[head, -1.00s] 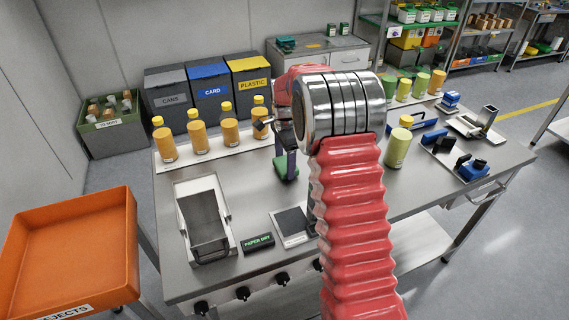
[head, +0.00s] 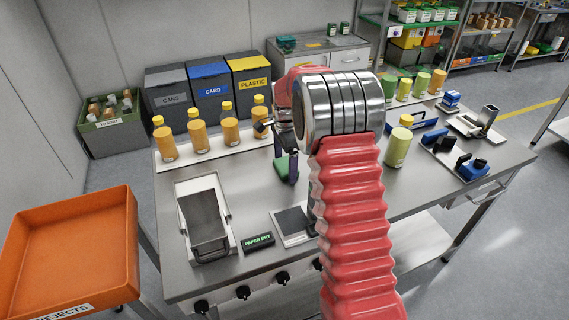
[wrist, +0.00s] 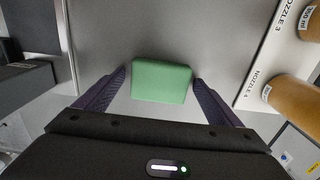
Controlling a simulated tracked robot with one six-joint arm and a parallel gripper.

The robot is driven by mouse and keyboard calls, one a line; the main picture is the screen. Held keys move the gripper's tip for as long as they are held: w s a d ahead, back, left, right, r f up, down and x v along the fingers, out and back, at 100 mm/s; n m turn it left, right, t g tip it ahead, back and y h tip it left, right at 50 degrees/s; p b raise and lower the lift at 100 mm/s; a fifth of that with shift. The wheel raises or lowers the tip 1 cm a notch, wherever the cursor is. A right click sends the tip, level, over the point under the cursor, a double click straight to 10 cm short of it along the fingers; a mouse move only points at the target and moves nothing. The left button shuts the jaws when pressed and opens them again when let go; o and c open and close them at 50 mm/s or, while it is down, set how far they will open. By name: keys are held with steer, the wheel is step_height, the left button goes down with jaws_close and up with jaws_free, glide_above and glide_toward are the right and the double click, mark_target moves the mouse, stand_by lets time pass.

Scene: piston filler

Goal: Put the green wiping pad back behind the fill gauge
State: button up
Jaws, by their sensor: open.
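The green wiping pad (head: 282,168) lies on the steel bench, behind the small dark-topped plate. In the wrist view the pad (wrist: 161,81) is a plain green block between the two dark fingers of my gripper (wrist: 159,76). The fingers are open, with a narrow gap visible on each side of the pad. In the head view my gripper (head: 287,164) is at the pad, and one finger stands at its right side. My red arm hides part of the bench behind it. I cannot tell which item is the fill gauge.
Several orange bottles (head: 230,131) stand on a white strip at the back left. A metal tray (head: 204,222), the dark-topped plate (head: 294,221) and a PAPER DRY block (head: 258,241) are near the front. A green bottle (head: 397,147) stands right of my arm.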

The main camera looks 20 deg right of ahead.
mark_target(285, 165)
step_height(285, 165, up, 12)
stand_by(0.6)
steer(key=shift+r, duration=0.1)
stand_by(0.4)
steer(key=s+a+r+n+t, duration=0.1)
steer(key=s+a+r+n, duration=0.35)
steer(key=s, duration=0.25)
steer(key=s+a+r+n+t, duration=0.2)
steer(key=s+a+r+n, duration=0.15)
steer(key=s+r, duration=0.35)
steer(key=s+a+f+n+t, duration=0.1)
steer(key=s+n, duration=0.4)
steer(key=s, duration=0.5)
steer(key=s+a+f+n+t, duration=0.1)
steer(key=s+a+f+n, duration=0.2)
steer(key=s, duration=0.8)
steer(key=shift+a+n+t, duration=0.3)
steer(key=shift+a+n, duration=0.25)
steer(key=shift+n, duration=0.45)
